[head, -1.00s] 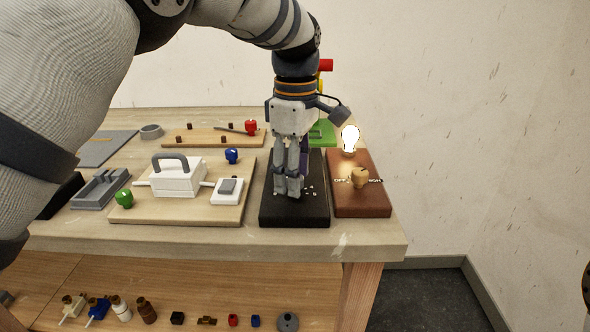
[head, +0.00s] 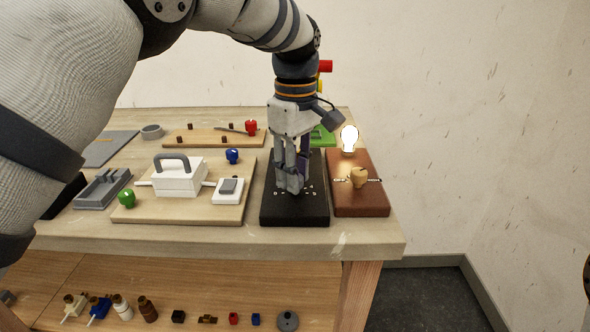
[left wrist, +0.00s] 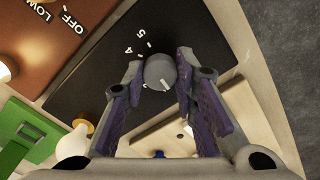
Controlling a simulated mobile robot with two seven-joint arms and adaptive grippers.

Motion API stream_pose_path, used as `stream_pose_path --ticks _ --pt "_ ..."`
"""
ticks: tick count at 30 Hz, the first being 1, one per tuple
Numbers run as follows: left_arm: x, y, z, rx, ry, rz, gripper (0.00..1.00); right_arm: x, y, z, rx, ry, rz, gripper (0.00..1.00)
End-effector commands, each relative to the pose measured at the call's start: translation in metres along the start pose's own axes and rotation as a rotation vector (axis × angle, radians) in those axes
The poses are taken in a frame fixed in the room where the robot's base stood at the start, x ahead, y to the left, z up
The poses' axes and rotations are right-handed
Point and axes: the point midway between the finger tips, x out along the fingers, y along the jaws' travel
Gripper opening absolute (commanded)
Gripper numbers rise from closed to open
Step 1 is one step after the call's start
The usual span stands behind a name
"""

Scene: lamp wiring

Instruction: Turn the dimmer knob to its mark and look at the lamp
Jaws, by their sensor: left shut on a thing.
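The dimmer knob (left wrist: 159,71) is a round grey knob with a white line, on a black board (head: 309,214). In the left wrist view it sits between the fingers of my left gripper (left wrist: 158,88), which are shut on it. The numbers 4 and 5 (left wrist: 141,32) show beside it; the other marks are partly hidden. In the head view my left gripper (head: 290,188) points down at the black board and hides the knob. The lamp bulb (head: 349,139) stands lit at the back of a brown board (head: 360,203). My right gripper is not in view.
A wooden knob (head: 359,177) stands on the brown board, close right of my gripper. A board on the left bears a white box with a grey handle (head: 178,176). A green block (head: 322,136) is behind. Small parts lie on the lower shelf (head: 210,285).

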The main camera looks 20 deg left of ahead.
Motion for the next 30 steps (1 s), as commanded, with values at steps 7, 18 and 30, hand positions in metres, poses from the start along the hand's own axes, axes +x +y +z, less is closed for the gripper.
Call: stream_pose_path --ticks 7,18,30 --pt "-0.0016 -0.0004 -0.0001 0.232 0.001 0.002 0.00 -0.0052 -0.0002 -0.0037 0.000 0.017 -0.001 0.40" --pt "-0.0011 -0.0006 -0.0004 0.582 0.000 0.002 0.00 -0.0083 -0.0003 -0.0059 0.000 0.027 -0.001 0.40" --pt "-0.0006 -0.0005 -0.0005 0.962 0.000 0.002 0.00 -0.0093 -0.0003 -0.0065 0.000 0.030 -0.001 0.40"
